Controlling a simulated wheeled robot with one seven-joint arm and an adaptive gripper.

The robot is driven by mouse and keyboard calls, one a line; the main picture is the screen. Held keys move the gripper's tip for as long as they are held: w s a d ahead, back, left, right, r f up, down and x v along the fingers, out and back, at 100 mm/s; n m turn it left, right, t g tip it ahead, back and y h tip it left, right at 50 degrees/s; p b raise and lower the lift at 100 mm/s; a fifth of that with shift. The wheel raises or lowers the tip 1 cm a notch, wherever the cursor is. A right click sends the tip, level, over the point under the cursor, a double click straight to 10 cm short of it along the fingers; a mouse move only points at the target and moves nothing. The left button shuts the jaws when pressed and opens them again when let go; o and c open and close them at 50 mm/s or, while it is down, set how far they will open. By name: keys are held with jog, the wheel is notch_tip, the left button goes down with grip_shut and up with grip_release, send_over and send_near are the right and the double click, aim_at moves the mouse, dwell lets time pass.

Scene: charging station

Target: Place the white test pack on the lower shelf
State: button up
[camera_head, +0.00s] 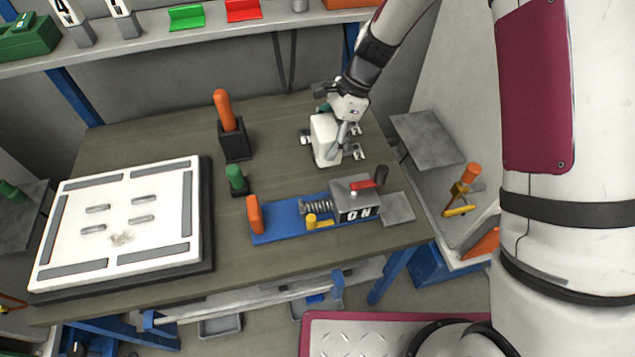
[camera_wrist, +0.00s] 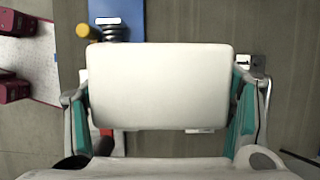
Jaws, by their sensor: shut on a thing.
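The white test pack (camera_wrist: 160,88) is a plain white block with rounded corners. In the wrist view it fills the middle, between the two teal-padded fingers of my gripper (camera_wrist: 162,105), which are shut on its left and right sides. In the head view the white test pack (camera_head: 326,139) is at the back right of the workbench, under my gripper (camera_head: 340,118). I cannot tell whether it touches the bench top. A lower shelf (camera_head: 262,306) shows in part below the bench's front edge, with trays and a rail around it.
A blue fixture (camera_head: 290,221) with a spring and a grey "ON" switch box (camera_head: 355,199) lies at the bench front. A white panel (camera_head: 120,222) covers the left. Orange-handled and green-handled tools stand mid-bench. An upper shelf (camera_head: 160,39) runs along the back.

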jog(key=w+f+b, duration=0.2)
jog(key=w+f, duration=0.1)
jog(key=shift+w+a, duration=0.1)
jog(key=shift+w, duration=0.05)
jog(key=shift+f+p, duration=0.5)
jog(key=shift+f, duration=4.45)
jog(key=shift+f, duration=0.15)
jog(key=o, duration=1.4)
jog(key=shift+c, duration=0.2)
jog(key=b+v, duration=0.1)
jog(key=v, duration=1.1)
